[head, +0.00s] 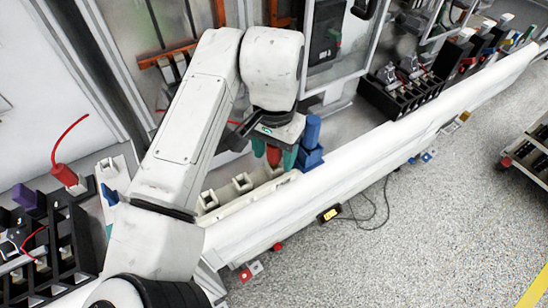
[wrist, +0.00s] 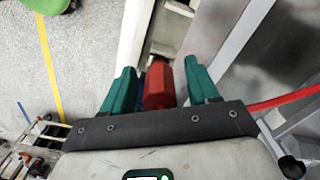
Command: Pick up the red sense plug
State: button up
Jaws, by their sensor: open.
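My gripper (head: 274,156) is open above the white rail, its two teal fingers either side of a red plug (head: 273,156). In the wrist view the red plug (wrist: 159,86) stands between the fingertips of my gripper (wrist: 157,72), with a narrow gap visible on at least the right side. Its lower end is hidden. A second red plug (head: 65,175) with a curved red lead stands at the far left, away from my gripper. I cannot tell from the pictures which one is the sense plug.
A blue plug (head: 312,130) stands close to the right of my gripper. White sockets (head: 242,182) line the rail to the left. A black rack (head: 405,92) stands at the right. A red cable (wrist: 285,101) runs beside my gripper. Grey floor (head: 430,220) is open in front.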

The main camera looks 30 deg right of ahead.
jog(key=shift+c, duration=0.3)
grip_shut()
jog(key=shift+r, duration=0.2)
